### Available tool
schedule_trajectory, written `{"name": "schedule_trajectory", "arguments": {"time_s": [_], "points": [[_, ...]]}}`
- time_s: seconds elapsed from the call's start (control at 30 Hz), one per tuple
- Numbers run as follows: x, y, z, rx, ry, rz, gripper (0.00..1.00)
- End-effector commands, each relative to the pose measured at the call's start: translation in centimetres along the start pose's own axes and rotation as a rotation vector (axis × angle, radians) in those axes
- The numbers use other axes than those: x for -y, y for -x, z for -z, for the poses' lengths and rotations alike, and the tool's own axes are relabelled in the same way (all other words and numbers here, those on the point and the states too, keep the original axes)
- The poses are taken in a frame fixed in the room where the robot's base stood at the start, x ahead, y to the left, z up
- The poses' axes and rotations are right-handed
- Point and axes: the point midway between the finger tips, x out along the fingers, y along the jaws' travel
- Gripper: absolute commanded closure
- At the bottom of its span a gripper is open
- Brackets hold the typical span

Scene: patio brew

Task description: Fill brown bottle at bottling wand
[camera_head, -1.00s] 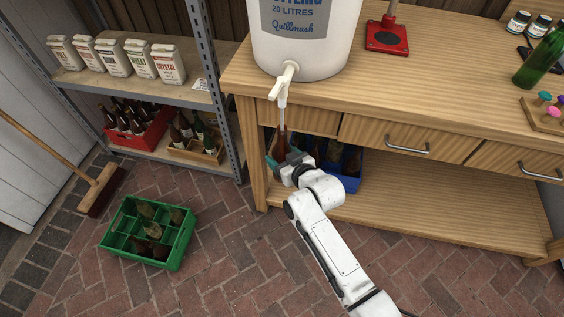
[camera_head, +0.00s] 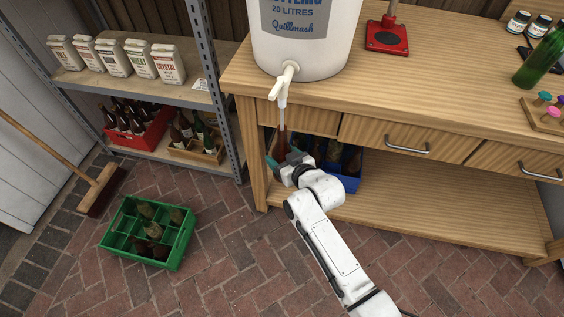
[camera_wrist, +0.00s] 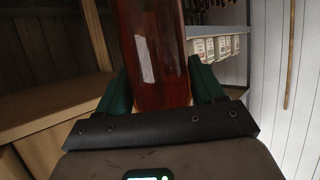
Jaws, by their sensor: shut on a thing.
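My gripper (camera_wrist: 150,100) is shut on the brown bottle (camera_wrist: 155,50), which stands upright between the green fingers in the wrist view. In the head view the brown bottle (camera_head: 281,143) is below the bottling wand (camera_head: 282,115), a thin tube hanging from the tap (camera_head: 284,82) of the white bottling bucket (camera_head: 300,45). The wand's lower end runs down to the bottle's neck; I cannot tell how deep it reaches. The bottle's lower part is hidden behind my gripper in the head view. The level of liquid inside is not clear.
A blue crate (camera_head: 347,182) with bottles stands on the bench's lower shelf behind my arm. A green crate (camera_head: 112,243) with several bottles is on the brick floor. A red crate (camera_head: 125,142) and a wooden crate sit on the metal shelf. The workbench (camera_head: 400,100) edge is close above my gripper.

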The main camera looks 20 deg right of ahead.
Motion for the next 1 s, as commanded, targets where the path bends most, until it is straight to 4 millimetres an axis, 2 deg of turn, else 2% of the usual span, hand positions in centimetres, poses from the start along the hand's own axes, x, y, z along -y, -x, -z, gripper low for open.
{"name": "schedule_trajectory", "arguments": {"time_s": [0.4, 1.0], "points": [[0.0, 0.0, 0.4, -0.008, 0.001, -0.001, 0.72], [0.0, -0.5, -0.8, -0.006, 0.001, -0.001, 0.72]]}}
